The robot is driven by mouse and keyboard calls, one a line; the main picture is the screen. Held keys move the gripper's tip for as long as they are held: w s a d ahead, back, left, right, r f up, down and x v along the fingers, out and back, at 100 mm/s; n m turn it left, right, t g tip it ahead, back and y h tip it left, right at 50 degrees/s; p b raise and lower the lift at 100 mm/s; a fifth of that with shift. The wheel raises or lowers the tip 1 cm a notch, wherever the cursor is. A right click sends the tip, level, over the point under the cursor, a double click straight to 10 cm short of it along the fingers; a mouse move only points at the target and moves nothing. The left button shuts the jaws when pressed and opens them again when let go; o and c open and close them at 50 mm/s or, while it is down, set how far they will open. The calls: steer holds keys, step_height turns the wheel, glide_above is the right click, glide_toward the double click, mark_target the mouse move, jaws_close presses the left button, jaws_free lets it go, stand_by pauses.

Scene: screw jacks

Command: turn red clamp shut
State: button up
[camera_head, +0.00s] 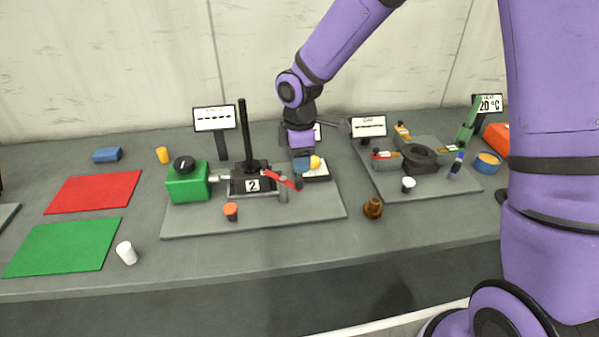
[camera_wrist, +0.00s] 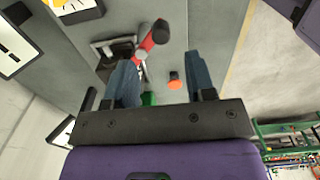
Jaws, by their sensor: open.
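The red clamp handle (camera_head: 280,179) sticks out to the right from the black jack marked 2 (camera_head: 240,184), on the grey base plate. It ends in a dark knob beside a grey post. In the wrist view the red handle (camera_wrist: 146,48) lies just beyond the fingertips, nearer the left finger. My gripper (camera_head: 302,167) hangs above and behind the handle's right end. The wrist view shows my gripper (camera_wrist: 160,60) open, with two blue-grey fingers apart and nothing held. Whether a finger touches the handle I cannot tell.
A green block (camera_head: 187,186) with a black knob stands left of the jack, and a tall black rod rises from the jack. An orange-capped piece (camera_head: 231,211) stands in front. A second plate (camera_head: 440,208) with a black ring is at right. A brown piece (camera_head: 373,207) stands between.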

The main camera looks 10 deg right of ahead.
steer(key=shift+r, duration=1.9)
steer(key=s+d+r+m+t+h, duration=0.1)
steer(key=s+d+r+m, duration=0.45)
steer(key=r, duration=0.25)
steer(key=s+d+r+m+t, duration=0.2)
steer(key=s+d+r+m, duration=0.2)
steer(key=s+d+r, duration=0.3)
steer(key=s+d+r+m+t, duration=0.1)
steer(key=s+d+r+m, duration=0.2)
steer(key=s, duration=0.4)
steer(key=s+d+r+m+t+y, duration=0.1)
steer(key=s+d+r+m, duration=0.1)
steer(key=s+m, duration=0.3)
steer(key=shift+s+d+r, duration=0.4)
steer(key=shift+s+d, duration=0.4)
steer(key=shift+s, duration=0.15)
